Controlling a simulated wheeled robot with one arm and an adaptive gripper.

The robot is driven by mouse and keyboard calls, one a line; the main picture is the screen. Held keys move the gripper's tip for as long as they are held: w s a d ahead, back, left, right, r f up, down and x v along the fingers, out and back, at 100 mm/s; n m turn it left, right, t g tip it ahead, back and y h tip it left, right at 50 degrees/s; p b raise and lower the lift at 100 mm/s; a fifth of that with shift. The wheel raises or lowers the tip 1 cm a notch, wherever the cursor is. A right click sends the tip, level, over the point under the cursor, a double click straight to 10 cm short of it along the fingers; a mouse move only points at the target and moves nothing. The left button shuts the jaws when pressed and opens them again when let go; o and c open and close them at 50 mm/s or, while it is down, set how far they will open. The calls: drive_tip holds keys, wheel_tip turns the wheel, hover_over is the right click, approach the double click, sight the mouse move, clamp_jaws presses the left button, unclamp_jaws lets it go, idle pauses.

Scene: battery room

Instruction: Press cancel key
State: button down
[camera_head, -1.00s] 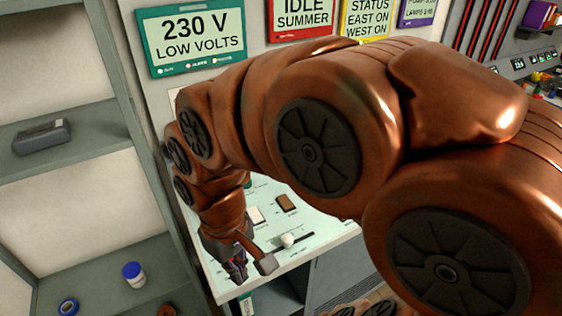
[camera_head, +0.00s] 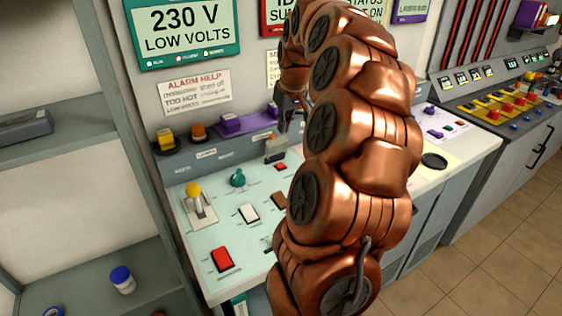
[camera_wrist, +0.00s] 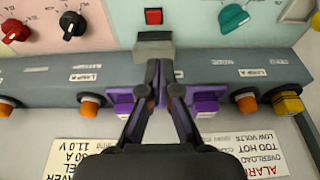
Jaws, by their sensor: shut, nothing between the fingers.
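I cannot read which control is the cancel key. My gripper (camera_head: 286,118) is shut and empty at the console's back edge, and its dark fingers also show in the wrist view (camera_wrist: 164,80). The fingertips are by a grey block (camera_wrist: 153,45), also in the head view (camera_head: 275,149); contact is unclear. A small red button (camera_wrist: 153,16) lies just beyond the block, and shows in the head view (camera_head: 281,167). Purple switches (camera_wrist: 203,105) with pale labels sit on the back ledge beside the fingers. A larger red rocker (camera_head: 222,259) is at the console's front left.
The pale console (camera_head: 225,215) carries a yellow-knobbed lever (camera_head: 194,191), a teal knob (camera_head: 238,178) and a white rocker (camera_head: 248,213). Orange (camera_head: 199,132) and yellow (camera_head: 165,138) buttons sit on the ledge. Grey shelving (camera_head: 75,240) stands left; open floor (camera_head: 500,220) lies right.

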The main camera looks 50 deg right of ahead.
sight(279, 165)
drive_tip(key=shift+s+d, duration=0.1)
drive_tip(key=shift+d, duration=0.3)
drive_tip(key=p+x, duration=0.1)
drive_tip(key=x, duration=0.3)
drive_tip(key=p+x, duration=0.1)
drive_tip(key=x, duration=0.3)
drive_tip(key=p+x, duration=0.1)
drive_tip(key=x, duration=0.3)
drive_tip(key=shift+s+f+p, duration=0.2)
drive_tip(key=shift+f+p, duration=0.1)
drive_tip(key=shift+p, duration=0.05)
drive_tip(key=shift+f, duration=0.7)
